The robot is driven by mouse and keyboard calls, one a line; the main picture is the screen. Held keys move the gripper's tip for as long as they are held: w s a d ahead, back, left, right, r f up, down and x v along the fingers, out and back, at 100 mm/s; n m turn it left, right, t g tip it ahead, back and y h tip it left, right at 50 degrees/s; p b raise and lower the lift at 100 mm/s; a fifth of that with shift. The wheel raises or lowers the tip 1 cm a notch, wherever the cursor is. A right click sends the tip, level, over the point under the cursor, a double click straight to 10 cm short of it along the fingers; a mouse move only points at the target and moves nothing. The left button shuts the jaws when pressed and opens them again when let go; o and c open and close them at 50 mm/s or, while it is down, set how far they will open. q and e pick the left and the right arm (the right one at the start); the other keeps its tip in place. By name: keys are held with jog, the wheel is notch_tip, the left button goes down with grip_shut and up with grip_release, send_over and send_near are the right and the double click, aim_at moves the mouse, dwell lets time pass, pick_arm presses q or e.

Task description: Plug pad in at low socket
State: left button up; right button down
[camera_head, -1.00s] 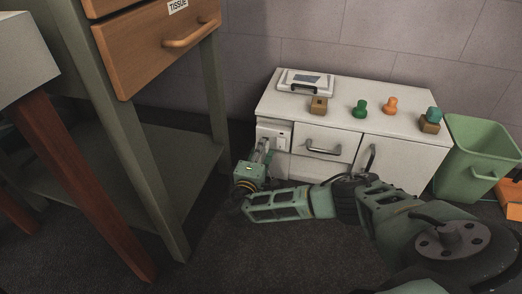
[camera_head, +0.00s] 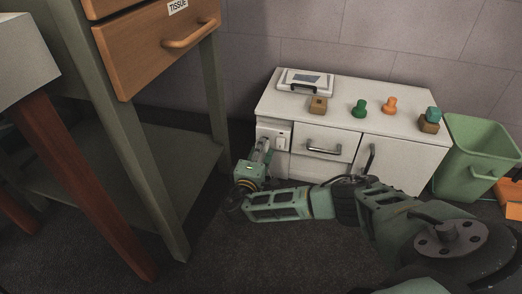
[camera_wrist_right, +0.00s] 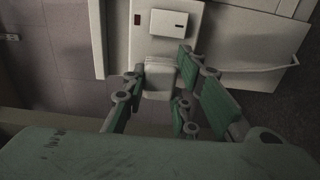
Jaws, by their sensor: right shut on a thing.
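The pad (camera_head: 305,80), a pale device with a dark screen, lies on top of the white cabinet at its back left. The socket panel (camera_head: 273,131) is on the cabinet's front at the left. My right gripper (camera_head: 266,143) is low in front of this panel. In the right wrist view, my right gripper (camera_wrist_right: 160,76) is shut on a pale block-shaped plug (camera_wrist_right: 158,82). The plug is close to the panel (camera_wrist_right: 168,30), which bears a white plate and a small red part. I cannot tell whether the plug is seated. My left gripper is not in view.
The white cabinet (camera_head: 340,95) has a drawer and a door with handles. Green and orange knobbed pieces (camera_head: 360,108) and wooden blocks (camera_head: 318,104) stand on top. A green bin (camera_head: 472,160) stands to the right. A wooden-drawered table (camera_head: 155,50) stands close at the left.

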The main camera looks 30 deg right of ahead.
jog(key=shift+b+x, duration=0.35)
jog(key=shift+x, duration=0.7)
jog(key=c, duration=1.3)
grip_release()
jog(key=shift+s, duration=0.1)
jog(key=shift+c, duration=0.2)
jog(key=shift+a, duration=0.15)
jog(key=shift+s+a, duration=0.25)
jog(key=v, duration=1.1)
